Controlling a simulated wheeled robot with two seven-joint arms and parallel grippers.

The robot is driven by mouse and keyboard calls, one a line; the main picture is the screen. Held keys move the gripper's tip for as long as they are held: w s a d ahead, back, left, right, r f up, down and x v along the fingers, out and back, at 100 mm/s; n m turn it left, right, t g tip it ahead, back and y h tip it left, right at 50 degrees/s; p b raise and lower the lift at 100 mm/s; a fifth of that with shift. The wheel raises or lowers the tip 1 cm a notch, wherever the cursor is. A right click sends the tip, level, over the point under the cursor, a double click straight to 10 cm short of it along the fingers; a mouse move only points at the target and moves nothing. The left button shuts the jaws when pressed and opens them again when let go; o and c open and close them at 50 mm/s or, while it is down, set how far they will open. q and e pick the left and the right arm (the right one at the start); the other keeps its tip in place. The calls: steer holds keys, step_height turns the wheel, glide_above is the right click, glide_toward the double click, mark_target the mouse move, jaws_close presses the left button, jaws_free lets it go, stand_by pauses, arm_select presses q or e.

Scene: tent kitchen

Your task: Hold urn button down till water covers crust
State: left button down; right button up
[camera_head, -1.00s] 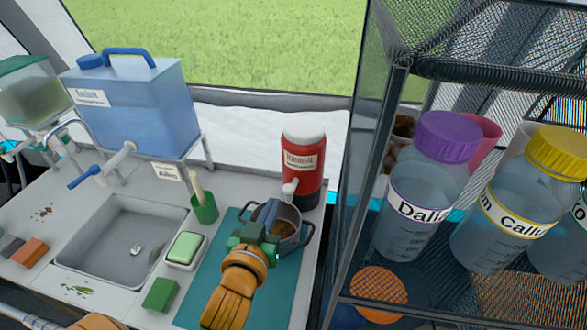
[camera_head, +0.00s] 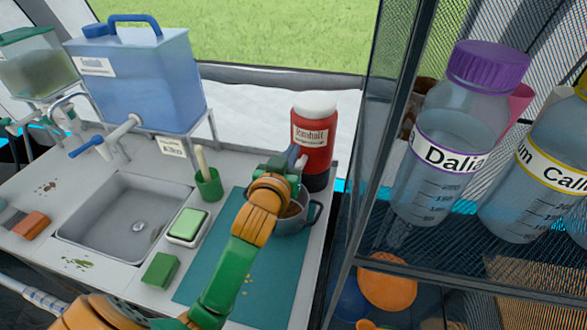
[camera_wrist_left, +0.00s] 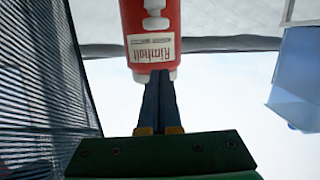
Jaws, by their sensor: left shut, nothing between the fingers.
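The red urn (camera_head: 313,145) with a white lid stands at the back right of the counter. In the left wrist view the urn (camera_wrist_left: 165,40) appears upside down, with its label and white tap parts (camera_wrist_left: 155,23) showing. My left gripper (camera_head: 298,158) is shut and empty, with its fingertips close in front of the urn; I cannot tell if they touch it. In the wrist view its dark fingers (camera_wrist_left: 160,78) are together and overlap the urn. The grey pot (camera_head: 306,221) sits below my gripper, partly hidden by it; some brown content shows. The water level is unclear. My right gripper is out of view.
A teal mat (camera_head: 262,262) lies under the pot. A sink (camera_head: 105,230), a green sponge in a dish (camera_head: 188,224), a green block (camera_head: 160,270) and a green cup (camera_head: 208,186) are to the left. A mesh rack with bottles (camera_head: 450,140) stands close on the right.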

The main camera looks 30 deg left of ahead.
mark_target(297, 165)
arm_select(q)
steer(key=f, duration=0.2)
steer(key=w+f, duration=0.1)
steer(key=f, duration=0.1)
step_height(297, 165, down, 2)
steer(key=shift+s+f+b, duration=0.15)
steer(key=shift+f+b, duration=0.05)
steer(key=shift+b, duration=0.65)
steer(key=shift+s+f, duration=0.1)
steer(key=shift+s, duration=0.05)
steer(key=shift+s+d, duration=0.1)
steer(key=shift+s, duration=0.05)
stand_by(6.0)
